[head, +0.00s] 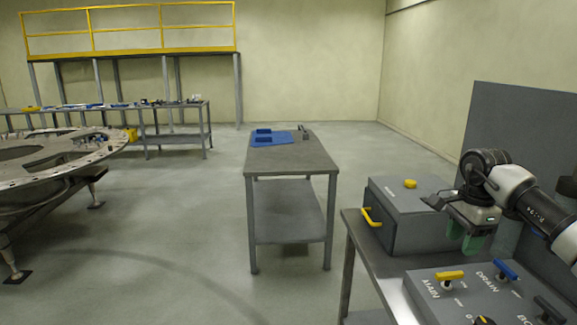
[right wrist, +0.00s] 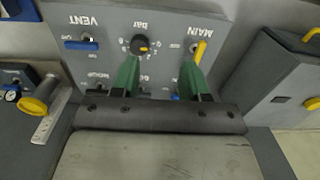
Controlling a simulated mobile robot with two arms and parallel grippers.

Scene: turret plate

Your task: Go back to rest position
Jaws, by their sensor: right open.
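My right gripper (head: 474,243) hangs over the right workbench, its green fingers pointing down between the grey box and the valve panel. In the right wrist view its two green fingers (right wrist: 161,75) are spread apart with nothing held between them. The valve panel (right wrist: 112,22) lies beyond the fingers, with a round black knob (right wrist: 140,45) showing between them. The yellow MAIN lever (head: 450,275) and the blue DRAIN lever (head: 505,268) show on the panel in the head view. My left gripper is in neither view.
A grey box (head: 400,232) with a yellow handle (head: 371,217) stands close left of my right gripper. A grey upright board (head: 515,130) stands behind my arm. A table (head: 290,158) with a blue tray (head: 270,138) is ahead. Open floor (head: 180,215) lies left.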

